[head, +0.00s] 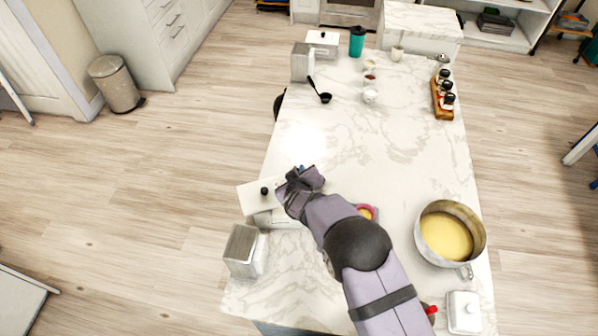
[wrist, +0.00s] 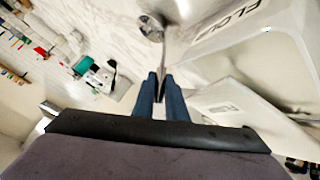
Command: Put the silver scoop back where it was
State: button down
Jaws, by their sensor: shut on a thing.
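The silver scoop (wrist: 150,27) shows in the wrist view, its round bowl beyond my fingertips and its thin handle running back between them. My gripper (wrist: 160,80) is shut on that handle. In the head view my gripper (head: 302,172) is over the left edge of the marble table, beside a white lid with a black knob (head: 256,199). I cannot make out the scoop in the head view. A white container lettered FLOUR (wrist: 236,36) is close on the right in the wrist view. A black scoop (head: 323,96) lies farther back on the table.
A metal canister (head: 240,250) stands at the near left edge. A large pot of yellow liquid (head: 463,262) and a white lidded dish (head: 464,312) stand at right. A pink bowl (head: 367,209) is beside my arm. The table middle (head: 340,140) is clear.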

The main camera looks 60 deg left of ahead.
jog(key=shift+f, duration=0.1)
jog(key=c, duration=1.8)
grip_release()
jog(key=shift+o, duration=0.2)
jog(key=shift+r, duration=0.25)
jog(key=b+v, duration=0.2)
jog(key=v, duration=1)
jog(key=shift+b, duration=0.3)
jog(key=shift+f, duration=0.1)
